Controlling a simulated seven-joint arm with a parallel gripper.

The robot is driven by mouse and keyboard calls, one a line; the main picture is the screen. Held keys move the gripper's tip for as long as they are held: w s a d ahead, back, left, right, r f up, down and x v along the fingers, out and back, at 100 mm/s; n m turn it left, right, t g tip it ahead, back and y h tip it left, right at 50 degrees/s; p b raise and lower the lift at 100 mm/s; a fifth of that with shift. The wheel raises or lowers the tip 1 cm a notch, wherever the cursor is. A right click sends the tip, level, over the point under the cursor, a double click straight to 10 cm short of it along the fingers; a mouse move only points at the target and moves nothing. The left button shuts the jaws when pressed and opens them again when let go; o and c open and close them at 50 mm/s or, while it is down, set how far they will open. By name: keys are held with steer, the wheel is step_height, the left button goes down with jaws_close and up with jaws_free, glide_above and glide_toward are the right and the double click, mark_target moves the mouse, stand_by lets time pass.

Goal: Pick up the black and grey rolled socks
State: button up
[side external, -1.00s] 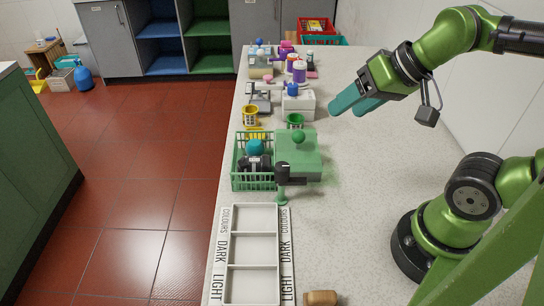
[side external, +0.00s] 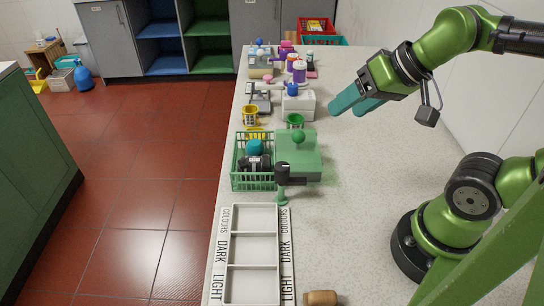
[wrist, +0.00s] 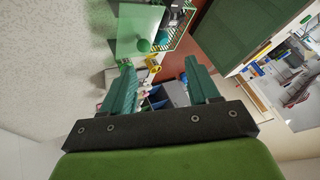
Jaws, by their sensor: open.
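A dark black and grey bundle (side external: 256,163), which looks like the rolled socks, lies in the green basket (side external: 236,182) in the side external view. A teal rounded item (side external: 254,147) lies beside it in the basket. My gripper (side external: 350,108) is open and empty, high above the counter, to the right of and beyond the basket. In the wrist view, the two teal fingers of my gripper (wrist: 160,76) are spread apart.
A green box with a round knob (side external: 310,160) and a black-topped green post (side external: 282,180) stand close right of the basket. A white divided tray (side external: 253,237) lies in front. Yellow (side external: 250,115) and green (side external: 295,120) cups stand behind.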

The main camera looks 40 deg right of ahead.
steer(key=shift+o, duration=0.3)
steer(key=shift+o, duration=0.7)
